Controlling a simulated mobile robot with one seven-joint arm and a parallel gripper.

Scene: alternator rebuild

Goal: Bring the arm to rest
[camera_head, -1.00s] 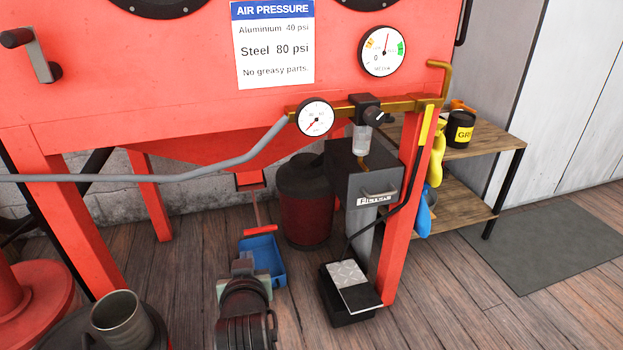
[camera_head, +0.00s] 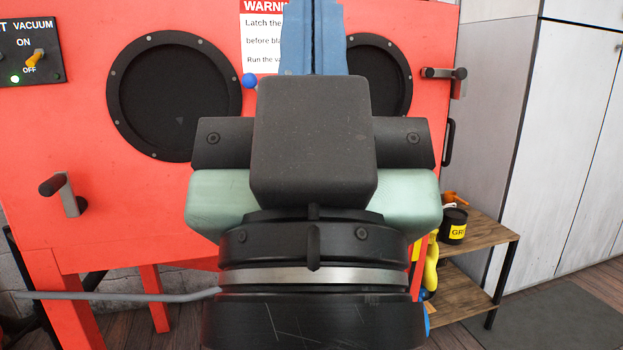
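My gripper (camera_head: 313,38) fills the middle of the head view, seen from behind and pointing up the picture, in front of the red blast cabinet (camera_head: 215,215). Its dark block and pale green housing hide much of the cabinet's front. Upright blue strips show beyond the block, close side by side; whether they are its fingers or something between them is unclear. The fingertips are not clearly visible, so I cannot tell if it is open or shut.
Two round black ports (camera_head: 174,95) and a warning sign (camera_head: 262,45) are on the cabinet. A switch panel (camera_head: 30,55) is at upper left. A wooden shelf (camera_head: 470,300) with a black tub (camera_head: 453,226) stands at right, by pale cupboards (camera_head: 560,130). Floor shows at lower right.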

